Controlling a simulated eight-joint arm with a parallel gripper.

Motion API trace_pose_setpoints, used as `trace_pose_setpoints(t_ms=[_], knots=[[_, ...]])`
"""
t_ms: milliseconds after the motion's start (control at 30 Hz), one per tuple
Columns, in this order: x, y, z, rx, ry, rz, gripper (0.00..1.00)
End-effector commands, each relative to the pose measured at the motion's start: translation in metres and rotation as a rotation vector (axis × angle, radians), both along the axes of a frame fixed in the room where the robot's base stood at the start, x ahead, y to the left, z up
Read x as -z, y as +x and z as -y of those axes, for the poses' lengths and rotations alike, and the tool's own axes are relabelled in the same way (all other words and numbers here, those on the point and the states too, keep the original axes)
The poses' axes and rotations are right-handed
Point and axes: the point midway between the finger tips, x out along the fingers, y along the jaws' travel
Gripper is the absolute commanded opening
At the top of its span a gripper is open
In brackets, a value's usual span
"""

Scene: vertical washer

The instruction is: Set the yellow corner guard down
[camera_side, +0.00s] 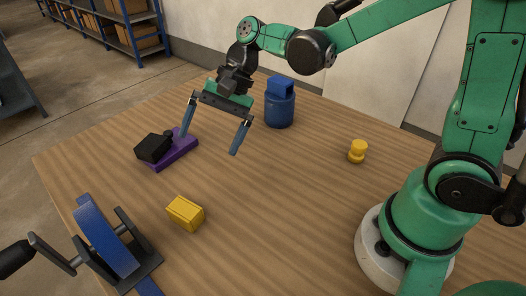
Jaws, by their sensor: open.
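A yellow block-shaped piece (185,213), which looks like the corner guard, rests on the wooden table (290,200) at the front left. My gripper (210,143) is open and empty, above and behind this piece and apart from it. Its two blue-grey fingers are spread wide and point downward. The left finger overlaps the purple base of a black-topped object (155,148) in the picture; I cannot tell whether they touch. No thing shows between the fingers.
A blue canister (279,108) stands behind and right of my gripper. A small yellow spool-shaped piece (358,152) stands on the right. A blue and dark grey fixture with a handle (108,238) is at the front left. The table's middle is clear.

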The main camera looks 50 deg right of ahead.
Motion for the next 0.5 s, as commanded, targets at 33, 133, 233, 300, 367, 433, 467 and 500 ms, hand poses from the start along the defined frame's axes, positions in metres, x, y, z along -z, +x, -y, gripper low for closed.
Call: trace_pose_setpoints(t_ms=[33,133,233,300,367,433,467,500], knots=[[0.007,0.007,-0.007,0.026,0.049,-0.069,1.00],[0.021,0.014,-0.020,0.071,0.146,-0.217,1.00],[0.036,0.017,-0.030,0.104,0.229,-0.370,1.00],[0.047,0.017,-0.036,0.118,0.275,-0.470,1.00],[0.056,0.017,-0.040,0.126,0.307,-0.548,1.00],[0.065,0.014,-0.043,0.130,0.333,-0.624,1.00],[0.068,0.014,-0.044,0.132,0.342,-0.650,1.00],[0.072,0.012,-0.045,0.131,0.351,-0.682,1.00]])
